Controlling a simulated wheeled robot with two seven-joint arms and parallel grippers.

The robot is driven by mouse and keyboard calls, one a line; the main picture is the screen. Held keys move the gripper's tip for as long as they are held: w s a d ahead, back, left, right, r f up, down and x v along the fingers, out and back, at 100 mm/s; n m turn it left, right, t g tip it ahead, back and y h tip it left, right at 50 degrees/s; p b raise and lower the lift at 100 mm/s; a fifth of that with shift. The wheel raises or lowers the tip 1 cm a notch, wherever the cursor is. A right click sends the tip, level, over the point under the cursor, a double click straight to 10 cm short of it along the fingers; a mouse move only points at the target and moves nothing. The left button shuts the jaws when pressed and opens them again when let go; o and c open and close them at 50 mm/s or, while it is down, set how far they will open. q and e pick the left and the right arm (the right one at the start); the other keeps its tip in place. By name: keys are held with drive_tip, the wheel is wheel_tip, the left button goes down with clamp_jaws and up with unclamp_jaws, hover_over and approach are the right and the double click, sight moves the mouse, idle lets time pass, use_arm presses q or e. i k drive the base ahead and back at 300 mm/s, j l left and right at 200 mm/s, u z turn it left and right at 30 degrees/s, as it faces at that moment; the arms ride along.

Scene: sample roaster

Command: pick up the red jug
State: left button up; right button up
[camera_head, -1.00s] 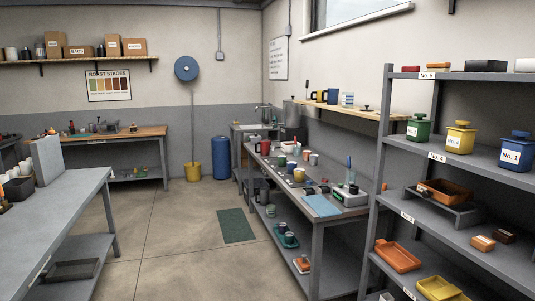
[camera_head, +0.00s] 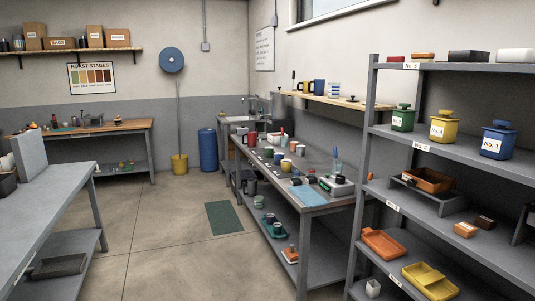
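A small red vessel (camera_head: 250,139), which looks like the red jug, stands upright at the far end of the long grey workbench (camera_head: 318,199) in the middle right. It is small in the picture, and its handle and spout cannot be made out clearly. Neither of my grippers is in view.
A grey shelf rack (camera_head: 365,150) with canisters and trays stands close on the right. A grey table (camera_head: 60,185) is at the left. The concrete floor between them is clear, with a green mat (camera_head: 224,218) beside the workbench. A blue barrel (camera_head: 208,150) and yellow bucket (camera_head: 180,164) stand at the back.

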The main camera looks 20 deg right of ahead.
sight(252, 137)
drive_tip(key=z, duration=0.45)
drive_tip(key=i, duration=1.85)
drive_tip(key=i+l, duration=0.15)
drive_tip(key=i, duration=3.5)
drive_tip(key=j+u, duration=0.05)
